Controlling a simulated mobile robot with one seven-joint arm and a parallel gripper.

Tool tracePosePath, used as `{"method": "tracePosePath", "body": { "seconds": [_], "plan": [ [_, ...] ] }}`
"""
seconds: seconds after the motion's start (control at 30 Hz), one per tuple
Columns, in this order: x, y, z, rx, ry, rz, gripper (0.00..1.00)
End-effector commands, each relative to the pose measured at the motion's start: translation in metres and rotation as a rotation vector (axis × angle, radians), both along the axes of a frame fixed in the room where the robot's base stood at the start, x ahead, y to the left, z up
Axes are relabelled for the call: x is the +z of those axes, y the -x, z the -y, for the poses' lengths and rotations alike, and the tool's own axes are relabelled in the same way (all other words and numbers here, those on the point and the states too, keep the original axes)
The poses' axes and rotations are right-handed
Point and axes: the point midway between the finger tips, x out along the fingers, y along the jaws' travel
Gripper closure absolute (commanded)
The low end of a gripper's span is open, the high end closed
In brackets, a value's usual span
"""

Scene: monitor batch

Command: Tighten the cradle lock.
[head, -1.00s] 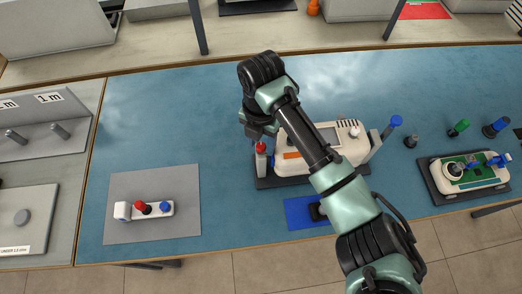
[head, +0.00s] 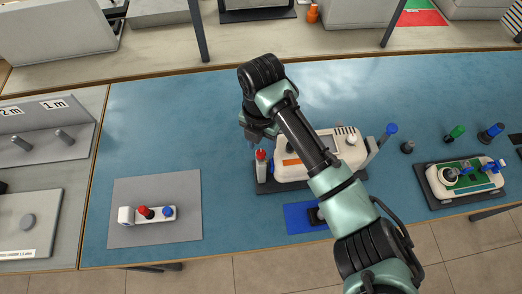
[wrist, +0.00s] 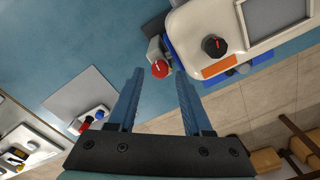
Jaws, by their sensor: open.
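The white monitor (head: 348,151) sits in a dark cradle (head: 264,188) on the blue table, partly hidden behind my arm. A red knob (head: 261,154) tops a pale post at the cradle's left end; I take it for the cradle lock. In the wrist view the red knob (wrist: 160,69) shows between my fingertips, beside the monitor's edge. My gripper (wrist: 160,73) is open and empty, its blue fingers either side of the knob in the picture. I cannot tell the gap in depth. In the head view my gripper (head: 258,134) is just above the knob, mostly hidden.
A blue-topped lever (head: 391,128) stands at the cradle's right end. A blue mat (head: 298,217) with a dark item lies in front. A grey mat (head: 184,187) with small knobs is at left, another device (head: 436,180) at right. The table between the grey mat and cradle is clear.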

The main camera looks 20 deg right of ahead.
Motion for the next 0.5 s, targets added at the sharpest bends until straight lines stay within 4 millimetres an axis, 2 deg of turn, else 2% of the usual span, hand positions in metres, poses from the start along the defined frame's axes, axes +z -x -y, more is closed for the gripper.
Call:
{"method": "tracePosePath", "body": {
  "seconds": [0.23,0.5],
  "plan": [
    [-0.004,0.000,0.000,0.000,-0.001,-0.001,0.50],
    [-0.020,0.000,0.000,-0.001,0.001,-0.001,0.50]
  ]
}}
